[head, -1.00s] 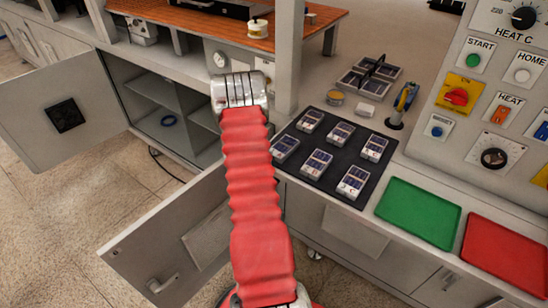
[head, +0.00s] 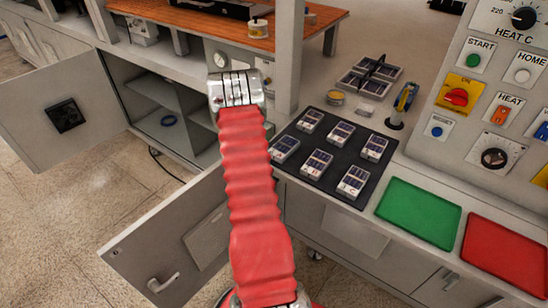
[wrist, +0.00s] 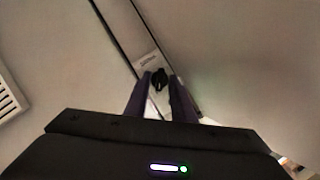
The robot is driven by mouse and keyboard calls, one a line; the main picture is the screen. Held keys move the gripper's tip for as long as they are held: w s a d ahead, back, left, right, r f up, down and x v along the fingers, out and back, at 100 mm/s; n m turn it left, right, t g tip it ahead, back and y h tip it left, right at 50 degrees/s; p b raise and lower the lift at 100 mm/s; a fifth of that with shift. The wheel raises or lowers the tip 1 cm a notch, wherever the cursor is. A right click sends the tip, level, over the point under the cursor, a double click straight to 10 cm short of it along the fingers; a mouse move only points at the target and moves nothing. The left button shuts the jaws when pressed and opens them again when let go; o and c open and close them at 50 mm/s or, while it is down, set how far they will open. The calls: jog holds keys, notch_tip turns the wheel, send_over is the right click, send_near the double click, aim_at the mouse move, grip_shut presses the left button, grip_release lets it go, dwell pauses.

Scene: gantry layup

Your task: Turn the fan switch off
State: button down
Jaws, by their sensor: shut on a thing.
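In the wrist view my gripper (wrist: 160,80) is shut on a small black switch lever (wrist: 159,77). The lever stands on a pale plate (wrist: 148,62) with dark lettering too small to read, so I cannot confirm that it is the fan switch. The two dark fingers lie on either side of the lever. In the head view my red-sleeved arm reaches forward toward the bench, and its gripper and the lever are hidden.
A control panel (head: 465,85) with knobs and buttons stands at the right. A black mat (head: 296,167) with several small packs, a green tray (head: 418,212) and a red tray (head: 505,252) lie on the counter. Cabinet doors (head: 165,245) hang open at the left.

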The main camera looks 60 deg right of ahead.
jog(key=shift+n+g+y, duration=0.3)
jog(key=shift+n+g, duration=0.3)
jog(key=c, duration=1.9)
grip_release()
jog(key=shift+o, duration=0.2)
jog(key=v, duration=1.3)
jog(key=shift+a, duration=0.4)
jog(key=shift+s, duration=0.15)
